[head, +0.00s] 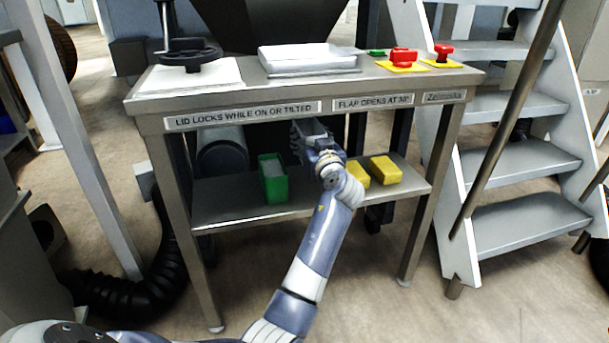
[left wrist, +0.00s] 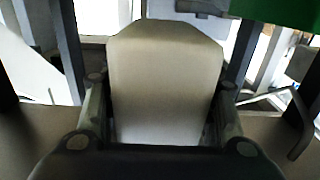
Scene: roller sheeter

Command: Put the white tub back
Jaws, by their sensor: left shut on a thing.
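The white tub (left wrist: 165,85) fills the middle of the left wrist view, between the two fingers of my left gripper. It looks pale, off-white in shadow. My left gripper (head: 308,130) is shut on it, in the opening under the machine's top and above the lower shelf (head: 230,205). In the head view the tub is hidden behind my gripper and wrist, so I cannot tell whether it touches the shelf. My right gripper is not in view.
A green bin (head: 273,180) stands on the shelf left of my arm; two yellow blocks (head: 357,174) (head: 386,169) lie right of it. A white tray (head: 308,57), black handwheel (head: 188,54) and red buttons (head: 403,56) are on top. Steps (head: 520,160) stand at right.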

